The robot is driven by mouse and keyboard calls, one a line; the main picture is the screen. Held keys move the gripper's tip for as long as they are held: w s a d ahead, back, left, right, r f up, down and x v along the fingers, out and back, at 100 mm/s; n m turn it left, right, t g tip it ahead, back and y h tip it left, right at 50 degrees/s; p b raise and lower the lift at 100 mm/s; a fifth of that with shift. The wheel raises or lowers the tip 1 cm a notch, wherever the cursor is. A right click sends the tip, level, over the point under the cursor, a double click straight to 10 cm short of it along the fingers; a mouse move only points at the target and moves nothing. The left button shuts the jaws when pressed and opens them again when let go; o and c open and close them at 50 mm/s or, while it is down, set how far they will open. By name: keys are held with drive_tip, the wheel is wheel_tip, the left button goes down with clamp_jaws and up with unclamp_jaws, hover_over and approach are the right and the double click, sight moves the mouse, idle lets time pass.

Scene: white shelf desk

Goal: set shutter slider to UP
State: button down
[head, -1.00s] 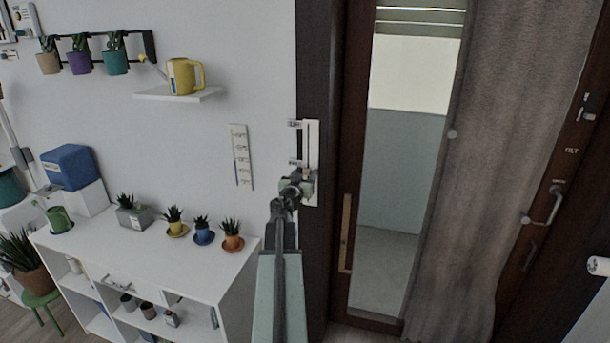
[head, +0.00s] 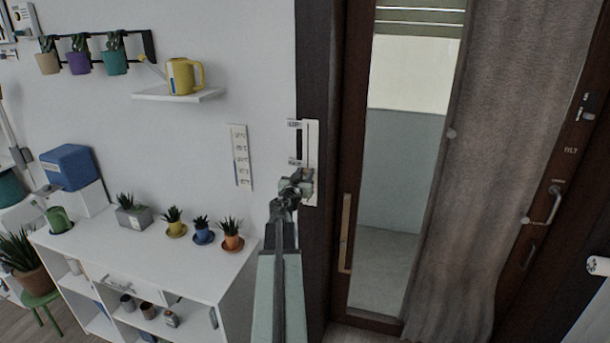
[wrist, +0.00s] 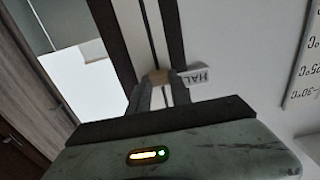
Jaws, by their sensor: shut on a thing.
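In the wrist view my gripper (wrist: 158,88) is shut on a small tan knob (wrist: 160,76) in the slot. A partly cut-off label that seems to start HAL (wrist: 194,76) is right beside the knob.
A temperature label strip (head: 240,156) is on the wall to the left. A white shelf desk (head: 165,268) with potted plants stands below left. A wall shelf (head: 180,96) holds a yellow watering can (head: 186,76). A glass door and a curtain (head: 490,150) are to the right.

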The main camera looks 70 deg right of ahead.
sight(308, 124)
idle(0.8)
wheel_tip(308, 124, up, 18)
drive_tip(key=p, duration=1.7)
drive_tip(key=shift+f+p, duration=0.2)
drive_tip(key=shift+p, duration=0.1)
drive_tip(key=shift+f, duration=0.1)
drive_tip(key=c, duration=1.2)
unclamp_jaws()
drive_tip(key=shift+o, duration=0.2)
drive_tip(key=a, duration=0.7)
drive_tip(key=shift+s+a, duration=0.2)
drive_tip(key=shift+a, duration=0.2)
